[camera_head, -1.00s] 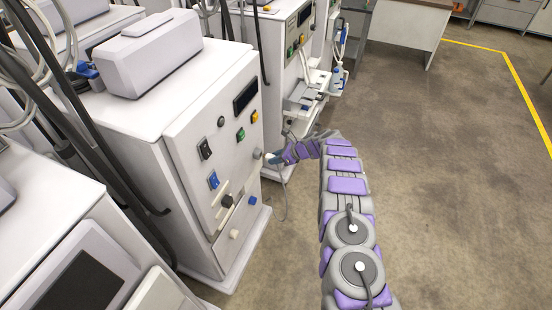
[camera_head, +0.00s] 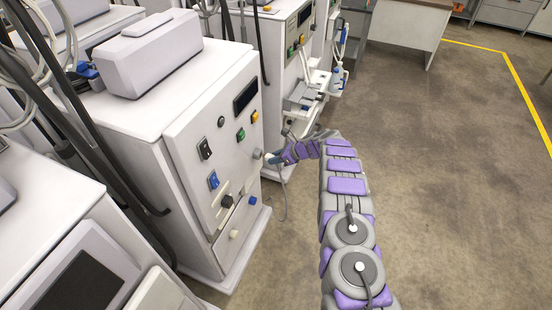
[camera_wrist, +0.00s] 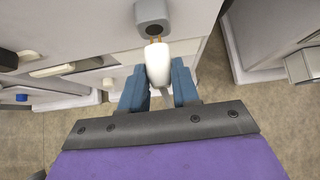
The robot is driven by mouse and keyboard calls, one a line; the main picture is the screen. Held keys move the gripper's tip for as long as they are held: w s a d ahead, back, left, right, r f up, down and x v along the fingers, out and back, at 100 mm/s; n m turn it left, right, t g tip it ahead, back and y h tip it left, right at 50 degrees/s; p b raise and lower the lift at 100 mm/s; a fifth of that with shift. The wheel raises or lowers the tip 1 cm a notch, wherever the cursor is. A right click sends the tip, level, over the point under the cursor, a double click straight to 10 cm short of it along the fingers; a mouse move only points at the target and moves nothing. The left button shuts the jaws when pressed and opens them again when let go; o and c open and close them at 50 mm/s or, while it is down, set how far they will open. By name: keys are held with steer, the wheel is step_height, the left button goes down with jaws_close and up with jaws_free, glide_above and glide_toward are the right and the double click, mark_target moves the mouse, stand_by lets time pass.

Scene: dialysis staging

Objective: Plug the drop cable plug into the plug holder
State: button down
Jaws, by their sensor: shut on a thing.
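My gripper (camera_wrist: 158,88) is shut on the white drop cable plug (camera_wrist: 157,62) in the wrist view, with a blue finger on each side. The plug's brass-coloured tip points at the dark round opening of the grey plug holder (camera_wrist: 151,10) on the white cabinet face. The tip is at or just short of the opening; I cannot tell whether it has entered. In the head view my gripper (camera_head: 273,158) is small and close to the right edge of the cabinet front. A thin grey cable (camera_head: 285,205) hangs down below it.
The white machine cabinet (camera_head: 195,130) carries switches, a small dark screen (camera_head: 245,97) and lower knobs. Another machine (camera_head: 290,60) with a tray stands behind my arm. Open floor (camera_head: 450,170) lies to the right.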

steer(key=shift+w+a, duration=0.25)
steer(key=shift+a, duration=0.35)
steer(key=shift+w+a, duration=0.25)
steer(key=shift+a, duration=0.35)
steer(key=c, duration=0.8)
jaws_free()
steer(key=shift+o, duration=0.2)
steer(key=p+v, duration=0.3)
steer(key=v, duration=1.4)
steer(key=shift+d+r, duration=0.1)
